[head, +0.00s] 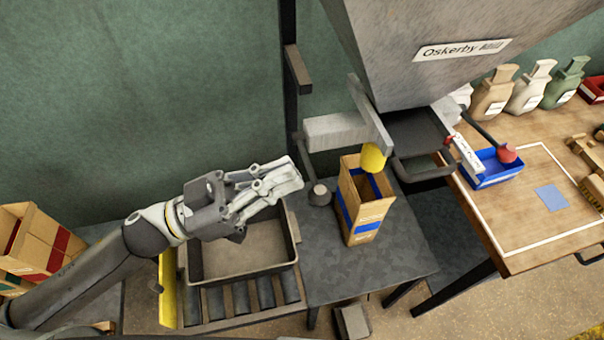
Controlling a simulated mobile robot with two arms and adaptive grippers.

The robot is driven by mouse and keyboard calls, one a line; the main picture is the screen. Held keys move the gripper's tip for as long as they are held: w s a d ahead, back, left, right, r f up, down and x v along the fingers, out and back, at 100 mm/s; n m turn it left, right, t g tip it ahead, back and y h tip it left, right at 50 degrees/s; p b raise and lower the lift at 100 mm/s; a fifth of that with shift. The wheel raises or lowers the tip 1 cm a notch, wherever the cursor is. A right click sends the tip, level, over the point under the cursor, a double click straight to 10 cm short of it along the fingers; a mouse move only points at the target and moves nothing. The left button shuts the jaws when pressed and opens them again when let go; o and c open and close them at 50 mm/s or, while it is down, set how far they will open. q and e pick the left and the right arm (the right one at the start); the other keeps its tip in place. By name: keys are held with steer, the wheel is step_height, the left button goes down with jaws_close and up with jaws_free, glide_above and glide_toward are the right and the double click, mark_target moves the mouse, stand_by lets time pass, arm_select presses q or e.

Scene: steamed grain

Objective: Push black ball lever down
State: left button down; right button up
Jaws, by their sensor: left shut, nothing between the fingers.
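The black ball lever (319,194) shows as a dark grey ball on a thin arm, just left of the open cardboard box and below the grey chute. My left gripper (289,178) comes in from the left and is shut and empty. In the picture its fingertips are just left of and slightly above the ball, with a small gap between them. I cannot tell their difference in depth. My right gripper is not in view.
A cardboard box with a blue band (366,222) stands on the dark table (390,265), with a yellow knob (373,157) above it. An empty grey bin (243,275) sits on rollers below my gripper. A red ball lever (507,153) is at the right.

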arm_select(q)
steer(key=shift+w+d+f+p, duration=0.25)
steer(key=shift+d+f+p, duration=0.15)
steer(key=shift+d+f, duration=0.35)
steer(key=shift+w+d+f+p, duration=0.2)
steer(key=shift+d+f+p, duration=0.15)
steer(key=shift+d+f, duration=0.35)
steer(key=shift+f, duration=0.1)
step_height(320, 180, down, 14)
steer(key=m+g+b, duration=0.5)
steer(key=m+b, duration=0.8)
steer(key=m, duration=0.1)
steer(key=shift+w+f+g+y, duration=0.2)
steer(key=shift+w+g+y, duration=0.1)
steer(key=shift+g, duration=0.1)
steer(key=shift+a+f, duration=0.1)
